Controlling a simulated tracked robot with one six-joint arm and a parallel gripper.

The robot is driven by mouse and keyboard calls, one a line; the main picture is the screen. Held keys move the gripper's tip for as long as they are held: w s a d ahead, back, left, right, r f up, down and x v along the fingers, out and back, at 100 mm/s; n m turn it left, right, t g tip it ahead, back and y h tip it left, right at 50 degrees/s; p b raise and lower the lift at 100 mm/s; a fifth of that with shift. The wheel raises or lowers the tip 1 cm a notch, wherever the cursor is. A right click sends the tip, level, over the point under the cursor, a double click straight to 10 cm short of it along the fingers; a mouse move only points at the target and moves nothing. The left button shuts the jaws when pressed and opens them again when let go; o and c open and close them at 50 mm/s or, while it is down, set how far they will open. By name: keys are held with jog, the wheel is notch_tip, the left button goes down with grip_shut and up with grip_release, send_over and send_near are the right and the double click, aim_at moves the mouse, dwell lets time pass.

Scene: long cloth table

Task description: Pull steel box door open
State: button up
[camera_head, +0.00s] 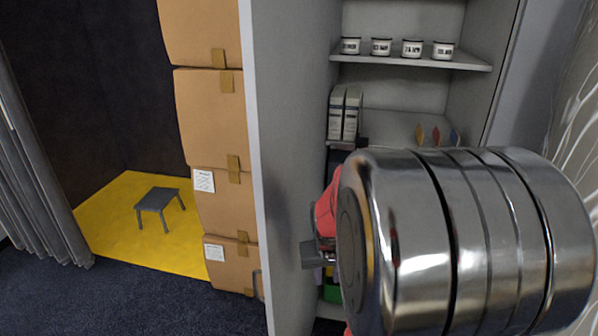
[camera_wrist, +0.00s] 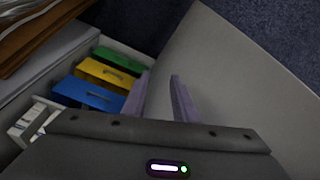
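The steel box appears as a tall grey cabinet (camera_head: 405,92) with shelves, its inside exposed. Its grey door (camera_head: 290,130) stands swung open on the left, edge towards me. In the wrist view the door is the broad pale panel (camera_wrist: 245,75) on the right. My gripper (camera_head: 310,255) is in front of the door's inner face, partly hidden by my shiny arm link. In the wrist view its two fingers (camera_wrist: 160,95) stand apart with nothing seen held between them. Whether a finger touches the door is unclear. No handle is visible.
Cups (camera_head: 381,47) and white binders (camera_head: 344,113) stand on the shelves. Green, yellow and blue binders (camera_wrist: 88,92) are inside, left of my fingers. Stacked cardboard boxes (camera_head: 210,105) stand left of the door. A small stool (camera_head: 157,199) is on a yellow floor patch. Dark carpet (camera_head: 140,300) lies clear in front.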

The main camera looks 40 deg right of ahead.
jog(key=w+d+f+m+t+h, duration=0.15)
jog(key=d+f, duration=0.35)
jog(key=d, duration=0.5)
jog(key=w+d+f+t+h, duration=0.1)
jog(key=d+f+h, duration=0.1)
jog(key=d+f, duration=0.5)
jog(key=w+d+f+m+t+h, duration=0.1)
jog(key=w+d+f, duration=0.15)
jog(key=d, duration=0.95)
jog(key=w+d+r+t+h, duration=0.1)
jog(key=w+d+t+h, duration=0.15)
jog(key=d, duration=0.25)
jog(key=w+r+t, duration=0.2)
jog(key=r+t, duration=0.1)
jog(key=r, duration=0.2)
jog(key=w+r+t+h, duration=0.1)
jog(key=w+r+t, duration=0.1)
jog(key=r, duration=0.4)
jog(key=shift+d+r+n+t+h, duration=0.15)
jog(key=shift+d+n+t+h, duration=0.15)
jog(key=shift+d+n+t, duration=0.2)
jog(key=shift+w, duration=0.1)
jog(key=x, duration=1.3)
jog(key=shift+w+d, duration=0.2)
jog(key=shift+d, duration=0.1)
jog(key=shift+c, duration=0.2)
grip_shut()
